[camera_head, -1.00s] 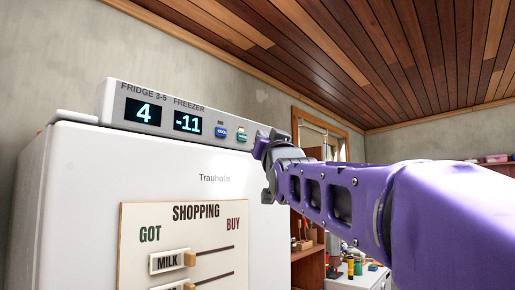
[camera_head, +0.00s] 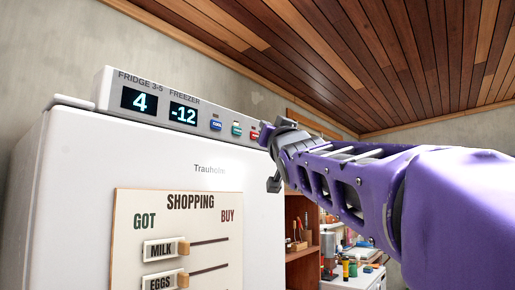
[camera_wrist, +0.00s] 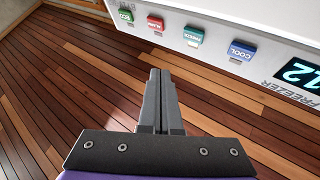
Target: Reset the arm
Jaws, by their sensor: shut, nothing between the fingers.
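My gripper (camera_head: 266,136) is at the right end of the white control panel (camera_head: 150,121) on top of the fridge, largely hidden behind my purple arm's wrist in the head view. The arm stretches in from the right.
The panel has blue (camera_wrist: 242,50), teal (camera_wrist: 194,36), red (camera_wrist: 156,22) and green (camera_wrist: 126,15) buttons. Its freezer display (camera_head: 184,114) reads -12 and its fridge display (camera_head: 139,101) reads 4. A shopping board (camera_head: 177,240) hangs on the fridge door (camera_head: 80,170). Shelves stand at right.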

